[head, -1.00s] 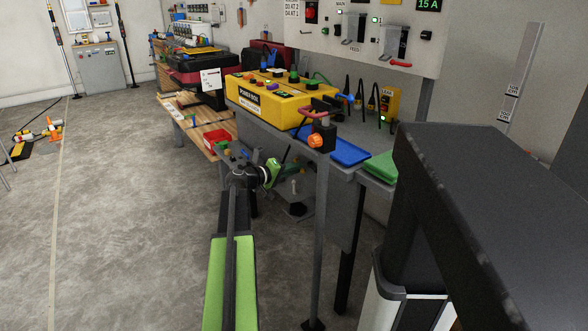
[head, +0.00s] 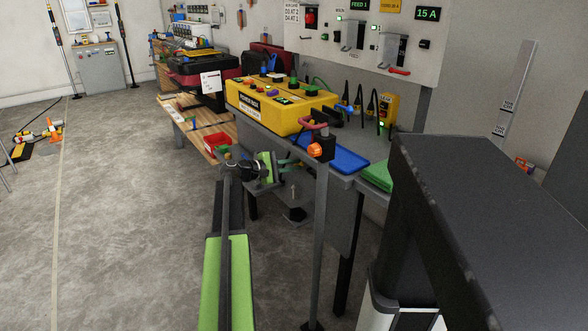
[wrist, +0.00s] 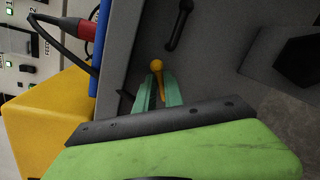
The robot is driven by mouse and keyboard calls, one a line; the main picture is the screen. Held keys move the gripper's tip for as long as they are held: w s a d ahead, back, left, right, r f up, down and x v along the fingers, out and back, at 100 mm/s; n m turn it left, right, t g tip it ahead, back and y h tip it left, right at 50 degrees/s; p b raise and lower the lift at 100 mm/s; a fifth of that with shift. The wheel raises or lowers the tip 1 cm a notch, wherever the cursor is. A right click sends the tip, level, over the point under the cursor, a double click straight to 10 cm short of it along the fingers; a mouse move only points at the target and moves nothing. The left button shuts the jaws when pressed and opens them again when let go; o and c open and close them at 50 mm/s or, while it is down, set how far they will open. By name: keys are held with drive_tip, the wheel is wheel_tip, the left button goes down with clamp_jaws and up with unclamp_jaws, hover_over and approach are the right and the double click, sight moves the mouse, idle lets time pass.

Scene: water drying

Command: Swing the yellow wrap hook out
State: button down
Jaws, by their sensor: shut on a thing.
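The yellow wrap hook (wrist: 157,68) shows in the wrist view as a short yellow peg with a rounded end, against a grey panel. My gripper (wrist: 158,86) has its two teal fingers closed around the hook's shaft, and the rounded end sticks out past the fingertips. In the head view my gripper (head: 286,162) is at the side of the workbench, below the yellow power box. The hook cannot be made out in the head view.
A black hook or handle (wrist: 179,25) is on the same panel beside the yellow one. The yellow power box (head: 270,104), a blue tray (head: 338,160) and a green tray (head: 378,176) are on the bench. A bench post (head: 319,230) stands right of my arm.

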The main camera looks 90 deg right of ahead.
drive_tip(key=d+n, duration=0.1)
drive_tip(key=n, duration=0.2)
drive_tip(key=w+d+r+n+g+b, duration=0.1)
drive_tip(key=n, duration=0.2)
drive_tip(key=n+g+b, duration=0.1)
drive_tip(key=n, duration=0.3)
drive_tip(key=shift+w+d+r+y, duration=0.25)
drive_tip(key=shift+w+d+y, duration=0.05)
drive_tip(key=shift+w+d, duration=0.1)
drive_tip(key=shift+n, duration=0.3)
drive_tip(key=c, duration=1.5)
unclamp_jaws()
drive_tip(key=shift+o, duration=0.2)
drive_tip(key=shift+w, duration=0.1)
drive_tip(key=v, duration=1.7)
drive_tip(key=shift+w+f, duration=0.2)
drive_tip(key=shift+f, duration=0.1)
drive_tip(key=shift+a, duration=0.1)
